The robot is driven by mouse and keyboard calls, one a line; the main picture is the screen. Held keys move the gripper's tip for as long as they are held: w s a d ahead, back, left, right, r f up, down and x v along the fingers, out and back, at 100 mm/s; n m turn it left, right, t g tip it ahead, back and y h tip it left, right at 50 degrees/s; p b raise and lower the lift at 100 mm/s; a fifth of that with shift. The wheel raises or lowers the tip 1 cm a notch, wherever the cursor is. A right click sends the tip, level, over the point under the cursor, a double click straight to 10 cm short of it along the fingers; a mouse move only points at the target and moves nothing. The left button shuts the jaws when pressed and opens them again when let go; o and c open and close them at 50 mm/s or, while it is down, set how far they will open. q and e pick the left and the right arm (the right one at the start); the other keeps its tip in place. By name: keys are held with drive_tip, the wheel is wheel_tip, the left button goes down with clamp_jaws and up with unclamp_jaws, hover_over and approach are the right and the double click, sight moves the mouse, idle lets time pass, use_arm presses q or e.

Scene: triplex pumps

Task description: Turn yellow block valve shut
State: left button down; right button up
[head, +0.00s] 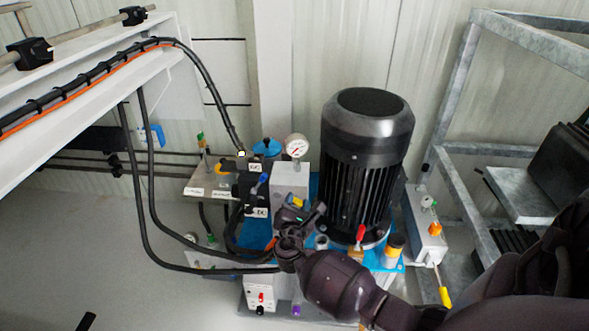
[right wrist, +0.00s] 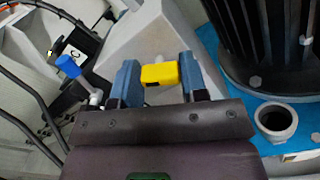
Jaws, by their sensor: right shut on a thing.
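The yellow block valve handle (right wrist: 160,74) is between the two blue-grey fingers of my right gripper (right wrist: 163,80) in the right wrist view. The gripper is shut on it. In the head view my right gripper (head: 301,208) reaches up from the bottom right to the grey pump block (head: 290,178), below the pressure gauge. The gripper and wrist hide most of the handle there. The valve's stem is hardly visible.
A large black motor (head: 366,140) stands right of my right gripper. A blue-handled valve (right wrist: 68,66) lies close left of the fingers. Black hoses (head: 150,215) loop at the left. A red-handled valve (head: 360,235) sits before the motor.

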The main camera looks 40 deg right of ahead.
drive_tip(key=m, duration=0.1)
drive_tip(key=m+b, duration=0.1)
drive_tip(key=shift+s+f+m, duration=0.1)
drive_tip(key=shift+f+m, duration=0.2)
drive_tip(key=shift+m, duration=0.1)
drive_tip(key=shift+m+b, duration=0.35)
drive_tip(key=shift+m, duration=0.55)
drive_tip(key=shift+f+m+b, duration=0.1)
drive_tip(key=shift+m+b, duration=0.35)
drive_tip(key=shift+m, duration=0.45)
drive_tip(key=m+b, duration=0.1)
drive_tip(key=m, duration=0.1)
drive_tip(key=shift+m, duration=0.3)
use_arm(q)
drive_tip(key=shift+a+n+t+b, duration=0.55)
drive_tip(key=shift+t+b, duration=0.3)
drive_tip(key=shift+t, duration=0.35)
use_arm(e)
drive_tip(key=shift+m, duration=1.6)
use_arm(q)
drive_tip(key=shift+w, duration=0.1)
use_arm(e)
drive_tip(key=shift+r, duration=0.2)
drive_tip(key=o, duration=0.9)
drive_tip(key=shift+o, duration=0.2)
